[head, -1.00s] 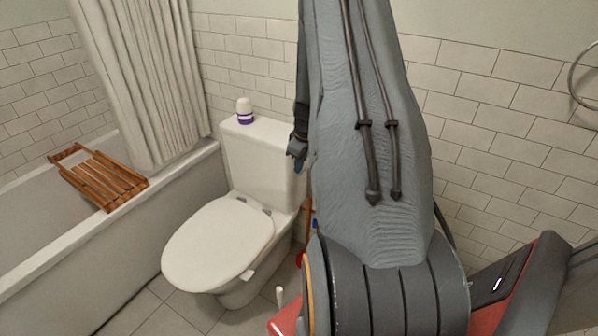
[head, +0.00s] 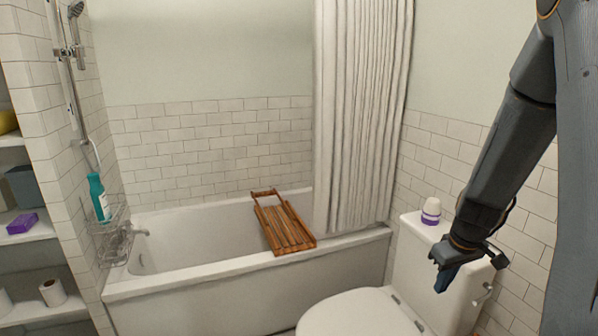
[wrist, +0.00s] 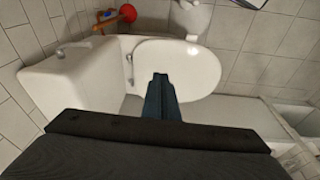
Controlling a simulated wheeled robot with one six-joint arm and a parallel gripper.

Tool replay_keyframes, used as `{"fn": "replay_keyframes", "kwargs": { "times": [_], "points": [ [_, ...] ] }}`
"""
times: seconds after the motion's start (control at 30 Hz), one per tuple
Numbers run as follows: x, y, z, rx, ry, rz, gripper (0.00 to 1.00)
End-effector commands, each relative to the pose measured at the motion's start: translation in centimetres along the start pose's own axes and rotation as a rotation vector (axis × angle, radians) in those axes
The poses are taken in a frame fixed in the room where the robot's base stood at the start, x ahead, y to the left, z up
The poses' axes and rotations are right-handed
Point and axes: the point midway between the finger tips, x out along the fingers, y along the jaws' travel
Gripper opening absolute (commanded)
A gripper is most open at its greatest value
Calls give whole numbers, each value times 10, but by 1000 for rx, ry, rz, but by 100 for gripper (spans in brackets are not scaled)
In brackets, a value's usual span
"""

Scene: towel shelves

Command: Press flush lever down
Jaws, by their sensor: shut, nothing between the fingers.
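The white toilet (head: 355,313) stands at the lower right of the head view, and its tank (head: 420,262) is against the tiled wall. The pale flush lever (head: 484,296) shows on the tank's right side. In the wrist view the lever (wrist: 64,51) is on the tank's upper edge, left of my gripper. My gripper (head: 442,283) is shut and empty, pointing down in front of the tank. In the wrist view its fingertips (wrist: 160,77) are together over the toilet seat area, apart from the lever.
A white and purple container (head: 431,211) stands on the tank lid. A bathtub (head: 200,285) with a wooden rack (head: 284,229) and a curtain (head: 362,110) is to the left. Shelves (head: 30,240) are at the far left. A red and orange object (wrist: 127,13) lies beyond the toilet in the wrist view.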

Motion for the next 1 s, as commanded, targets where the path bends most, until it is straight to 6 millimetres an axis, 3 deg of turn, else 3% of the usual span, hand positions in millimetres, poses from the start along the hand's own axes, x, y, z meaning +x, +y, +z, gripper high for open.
{"fn": "replay_keyframes", "kwargs": {
  "times": [0.03, 0.2, 0.3, 0.4, 0.5, 0.7, 1.0],
  "points": [
    [-16, -36, 0, 9, -10, -13, 0],
    [-54, -132, 25, 94, -64, -37, 0],
    [-72, -173, 48, 141, -95, -37, 0],
    [-84, -201, 69, 179, -118, -31, 0],
    [-90, -217, 85, 206, -133, -25, 0],
    [-93, -224, 94, 226, -143, -19, 30],
    [-93, -224, 93, 226, -142, -19, 30]
  ]
}}
